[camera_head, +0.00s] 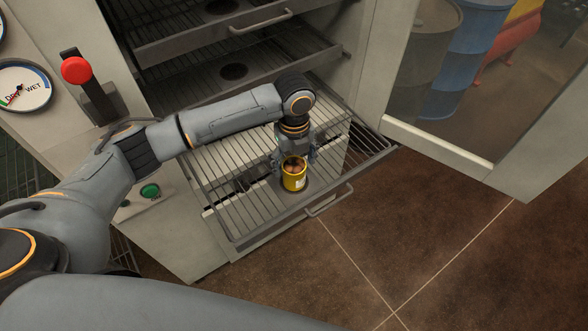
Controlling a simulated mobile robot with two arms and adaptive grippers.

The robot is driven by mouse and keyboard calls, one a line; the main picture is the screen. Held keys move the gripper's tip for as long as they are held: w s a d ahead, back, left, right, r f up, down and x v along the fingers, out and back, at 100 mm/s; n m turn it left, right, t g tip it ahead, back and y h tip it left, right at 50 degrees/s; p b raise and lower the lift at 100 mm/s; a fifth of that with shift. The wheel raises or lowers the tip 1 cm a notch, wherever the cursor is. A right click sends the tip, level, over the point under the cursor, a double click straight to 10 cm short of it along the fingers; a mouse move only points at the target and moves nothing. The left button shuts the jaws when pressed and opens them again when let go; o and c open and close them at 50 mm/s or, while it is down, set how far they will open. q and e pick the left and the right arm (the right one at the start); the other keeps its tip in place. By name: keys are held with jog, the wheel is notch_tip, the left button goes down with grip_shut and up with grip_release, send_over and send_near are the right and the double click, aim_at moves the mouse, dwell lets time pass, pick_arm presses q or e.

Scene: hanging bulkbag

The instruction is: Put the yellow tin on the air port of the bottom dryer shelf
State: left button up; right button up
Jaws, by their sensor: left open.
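The yellow tin (293,179) stands upright on the pulled-out bottom dryer shelf (239,222), near its front edge. It has a pale label and brownish contents. The dark round air port (296,188) shows around the tin's base, so the tin stands on or over it; how well it is centred I cannot tell. My left gripper (293,157) is at the tin, with its fingers open on either side of the rim. Whether the fingers touch the tin I cannot tell. My right gripper is not in view.
Upper shelves (232,72) with their own dark ports sit above and behind my left arm. The dryer's glass door (440,146) stands open at the right. A red-knobbed lever (76,70) and a dial (22,88) are at the left. The floor in front is clear.

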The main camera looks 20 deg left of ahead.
pick_arm(q)
notch_tip(320, 180, up, 8)
jog(key=shift+r+b, duration=0.2)
jog(key=shift+b, duration=0.1)
jog(key=shift+s+f, duration=0.1)
dwell(0.4)
